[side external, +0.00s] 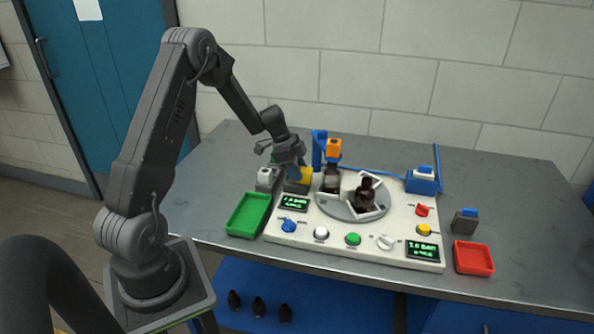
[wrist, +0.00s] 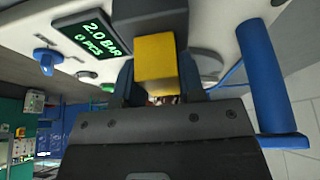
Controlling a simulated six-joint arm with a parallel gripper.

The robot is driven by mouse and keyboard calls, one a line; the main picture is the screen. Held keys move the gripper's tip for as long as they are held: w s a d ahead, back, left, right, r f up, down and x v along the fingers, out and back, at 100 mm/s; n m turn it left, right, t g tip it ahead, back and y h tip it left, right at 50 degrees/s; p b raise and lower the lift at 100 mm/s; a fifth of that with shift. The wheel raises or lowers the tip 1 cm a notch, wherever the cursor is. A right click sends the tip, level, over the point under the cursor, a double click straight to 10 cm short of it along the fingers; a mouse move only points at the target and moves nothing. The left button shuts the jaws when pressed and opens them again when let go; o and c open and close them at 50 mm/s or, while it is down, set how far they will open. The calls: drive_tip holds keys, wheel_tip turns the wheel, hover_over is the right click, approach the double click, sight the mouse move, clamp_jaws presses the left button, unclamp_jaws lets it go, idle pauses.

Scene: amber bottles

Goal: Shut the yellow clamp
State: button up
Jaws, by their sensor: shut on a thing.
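The yellow clamp (side external: 307,174) is at the back left of the white panel (side external: 335,245), beside the turntable. My gripper (side external: 295,172) reaches down to it from the left, with its fingers at the yellow part. In the wrist view the yellow block of the clamp (wrist: 155,60) sits between the two dark fingers of my gripper (wrist: 157,82), which are shut on it. The lower part of the clamp and its exact angle are hidden by my gripper.
A grey turntable (side external: 338,210) bears amber bottles (side external: 366,195) close to the right. A blue post (side external: 319,148) with an orange block (side external: 334,148) stands just behind. A green tray (side external: 247,214) lies left, a red tray (side external: 473,258) right. Knobs and buttons line the panel's front.

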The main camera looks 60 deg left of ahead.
sight(308, 170)
clamp_jaws()
drive_tip(key=shift+w+d, duration=1.25)
drive_tip(key=o, duration=0.6)
unclamp_jaws()
drive_tip(key=shift+o, duration=0.2)
drive_tip(key=v, duration=1.4)
